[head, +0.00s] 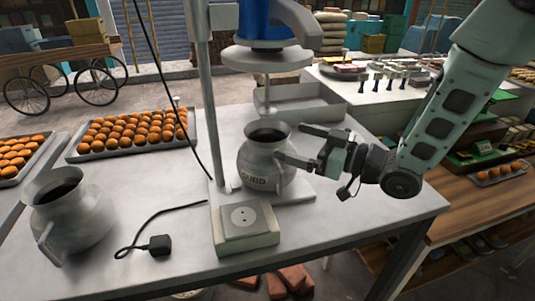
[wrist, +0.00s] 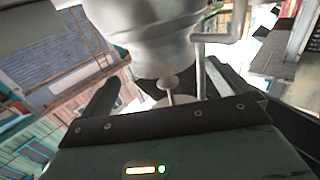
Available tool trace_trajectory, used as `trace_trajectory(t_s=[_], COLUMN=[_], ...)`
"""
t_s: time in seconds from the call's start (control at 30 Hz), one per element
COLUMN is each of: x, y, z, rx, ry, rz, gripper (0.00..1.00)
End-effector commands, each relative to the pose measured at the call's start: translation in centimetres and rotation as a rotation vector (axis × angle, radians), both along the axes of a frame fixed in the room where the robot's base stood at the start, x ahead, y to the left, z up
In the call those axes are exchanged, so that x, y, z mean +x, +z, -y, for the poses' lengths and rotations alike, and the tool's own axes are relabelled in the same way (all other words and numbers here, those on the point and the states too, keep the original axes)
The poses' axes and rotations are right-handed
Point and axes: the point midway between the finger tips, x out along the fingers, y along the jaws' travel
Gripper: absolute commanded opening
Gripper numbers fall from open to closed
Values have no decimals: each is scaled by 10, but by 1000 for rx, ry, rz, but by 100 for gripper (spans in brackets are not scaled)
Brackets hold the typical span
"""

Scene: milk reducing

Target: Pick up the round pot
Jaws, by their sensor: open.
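A round grey metal pot (head: 258,172) with dark lettering on its front stands upright on a white base on the table, under the mixer. Its mouth shows dark inside. My gripper (head: 293,143) is at the pot's right side, open, its fingers pointing left at the pot. The nearer finger overlaps the pot's right side in the picture; I cannot tell whether it touches. In the wrist view a pale rounded metal body (wrist: 150,30) fills the top centre, with a handle-like bar (wrist: 199,65) toward the right finger. A second grey pot (head: 78,226) with a handle stands at the table's left.
The mixer (head: 266,58) with its round plate hangs just above the pot, its post (head: 209,100) to the left. A socket box (head: 246,222) sits in front. A black plug (head: 159,245) and cable lie left. A tray of orange balls (head: 83,153) is behind. The table's right front is clear.

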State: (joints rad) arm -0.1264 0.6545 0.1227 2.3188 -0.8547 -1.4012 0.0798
Motion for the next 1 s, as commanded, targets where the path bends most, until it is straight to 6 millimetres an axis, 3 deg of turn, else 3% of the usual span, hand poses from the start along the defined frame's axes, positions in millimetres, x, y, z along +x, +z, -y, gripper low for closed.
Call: trace_trajectory(t_s=[0.5, 0.77, 0.87, 1.0], x=[23, 25, 25, 25], y=[-6, -8, -8, -8], z=[-46, -49, -49, -49], rx=[0, 0, 0, 0], ry=[1, 0, 0, 0], rz=[0, 0, 0, 0], gripper=[100, 100, 78, 39])
